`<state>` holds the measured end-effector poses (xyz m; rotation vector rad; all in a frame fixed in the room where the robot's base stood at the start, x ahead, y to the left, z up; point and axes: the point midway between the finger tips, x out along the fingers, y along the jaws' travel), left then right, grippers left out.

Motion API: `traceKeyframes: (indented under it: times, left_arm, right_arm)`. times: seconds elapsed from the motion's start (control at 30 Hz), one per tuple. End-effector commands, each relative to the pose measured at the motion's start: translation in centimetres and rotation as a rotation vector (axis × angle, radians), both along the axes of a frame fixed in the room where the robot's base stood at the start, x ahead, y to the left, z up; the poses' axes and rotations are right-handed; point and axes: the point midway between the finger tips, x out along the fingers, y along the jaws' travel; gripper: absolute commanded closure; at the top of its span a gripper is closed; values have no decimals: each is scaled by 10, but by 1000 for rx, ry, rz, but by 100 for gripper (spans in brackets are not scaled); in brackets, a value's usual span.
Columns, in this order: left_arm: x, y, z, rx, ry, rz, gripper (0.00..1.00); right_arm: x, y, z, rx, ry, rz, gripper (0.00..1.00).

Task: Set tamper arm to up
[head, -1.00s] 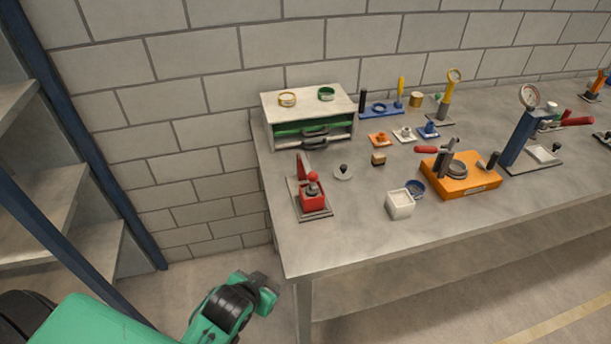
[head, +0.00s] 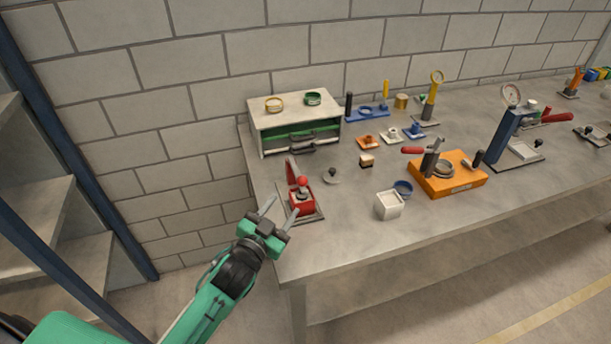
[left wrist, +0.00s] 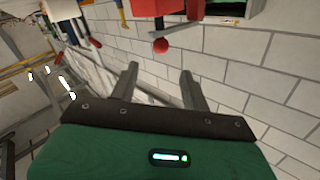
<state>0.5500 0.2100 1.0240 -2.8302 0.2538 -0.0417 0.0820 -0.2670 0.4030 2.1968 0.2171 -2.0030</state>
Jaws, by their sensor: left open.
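The frames do not show clearly which part is the tamper arm. A red device (head: 302,203) with a red ball knob (head: 303,182) stands on a dark plate near the left end of the bench. A red ball also shows in the left wrist view (left wrist: 161,46), just beyond the fingertips. My left gripper (head: 280,210) is open and empty, left of the red device at the bench's left edge. Its two fingers (left wrist: 159,75) are spread apart. An orange base (head: 462,183) farther right carries a round grey cup and a lever with a red handle (head: 412,150). My right gripper is not in view.
A drawer box (head: 257,137) with two rings on top stands behind the red device. A blue gauge press (head: 502,135) stands at right. The front left bench top (head: 330,240) is clear.

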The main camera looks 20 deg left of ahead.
Motion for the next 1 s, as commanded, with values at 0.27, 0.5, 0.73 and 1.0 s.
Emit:
traceKeyframes:
  times: [0.27,0.5,0.73,1.0]
  left_arm:
    - [42,-7,4,1,0,2,53]
    - [87,-15,4,-1,1,3,53]
    - [118,-21,1,2,3,3,53]
    - [131,-24,0,-1,3,2,53]
  right_arm:
    - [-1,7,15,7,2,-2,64]
    - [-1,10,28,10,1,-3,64]
    - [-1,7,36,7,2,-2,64]
    - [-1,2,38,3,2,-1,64]
